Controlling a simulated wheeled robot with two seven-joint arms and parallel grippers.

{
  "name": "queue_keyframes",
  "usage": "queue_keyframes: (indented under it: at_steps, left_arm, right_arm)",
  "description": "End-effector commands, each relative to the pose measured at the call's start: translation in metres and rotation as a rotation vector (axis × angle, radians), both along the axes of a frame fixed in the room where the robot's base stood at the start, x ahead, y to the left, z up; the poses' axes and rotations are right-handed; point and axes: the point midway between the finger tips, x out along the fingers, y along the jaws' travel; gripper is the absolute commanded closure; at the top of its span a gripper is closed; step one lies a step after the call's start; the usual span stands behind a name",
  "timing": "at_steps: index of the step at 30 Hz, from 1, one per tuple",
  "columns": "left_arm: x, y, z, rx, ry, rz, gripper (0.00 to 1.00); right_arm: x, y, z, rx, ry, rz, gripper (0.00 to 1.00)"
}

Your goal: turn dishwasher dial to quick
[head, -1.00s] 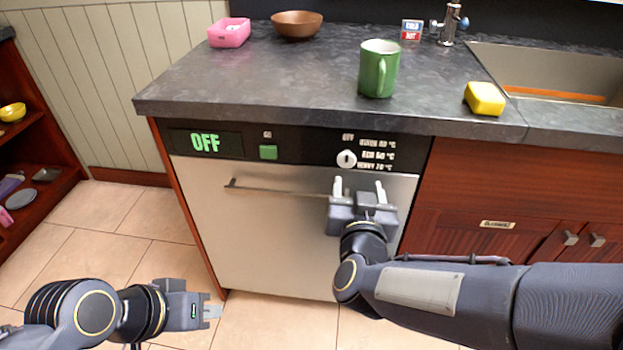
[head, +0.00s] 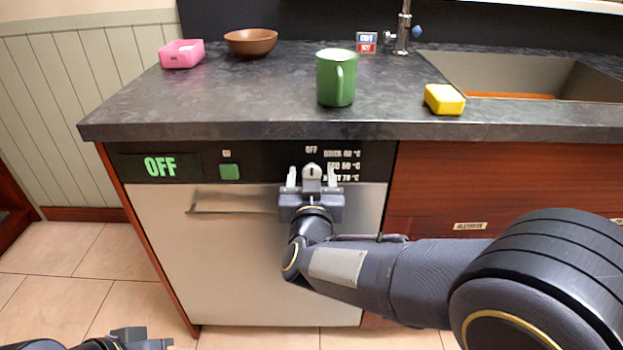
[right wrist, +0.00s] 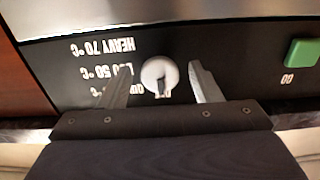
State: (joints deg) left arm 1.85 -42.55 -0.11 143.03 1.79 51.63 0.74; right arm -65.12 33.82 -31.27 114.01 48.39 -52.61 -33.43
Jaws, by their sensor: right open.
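The dishwasher dial (head: 312,171) is a small white knob with a dark pointer mark on the black control panel. It also shows in the right wrist view (right wrist: 160,76), which sees the panel upside down. Labels for OFF, QUICK, ECO and HEAVY surround it. The green display (head: 160,167) reads OFF. My right gripper (head: 312,178) is open, with one finger on each side of the dial; whether they touch it I cannot tell. My left gripper (head: 140,340) is at the bottom left edge, mostly cut off, and its fingers are not clear.
A green GO button (head: 229,172) sits left of the dial, above the dishwasher handle (head: 235,205). The countertop (head: 230,105) overhangs the panel and holds a green mug (head: 335,80), a yellow sponge (head: 444,99), a brown bowl (head: 251,42) and a pink container (head: 181,54).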

Motion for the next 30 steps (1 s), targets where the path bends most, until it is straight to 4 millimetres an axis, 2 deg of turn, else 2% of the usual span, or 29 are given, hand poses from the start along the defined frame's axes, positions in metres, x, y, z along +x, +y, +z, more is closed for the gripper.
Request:
queue_keyframes:
  at_steps: [3, 13, 22, 30]
  left_arm:
    - [0.000, 0.000, 0.000, 0.000, 0.000, 0.000, 1.00]
    - [0.000, 0.000, 0.000, 0.000, 0.000, 0.000, 1.00]
    - [0.000, 0.000, -0.003, 0.000, 0.000, 0.000, 1.00]
    - [0.000, 0.000, -0.012, 0.000, 0.000, 0.000, 1.00]
  right_arm:
    - [0.000, 0.000, 0.000, 0.000, 0.000, 0.000, 0.45]
    - [0.000, 0.000, 0.000, 0.001, 0.001, 0.000, 0.87]
    - [0.000, -0.001, -0.001, 0.048, 0.001, -0.001, 0.87]
    - [0.000, -0.001, -0.002, 0.220, 0.001, -0.001, 0.87]
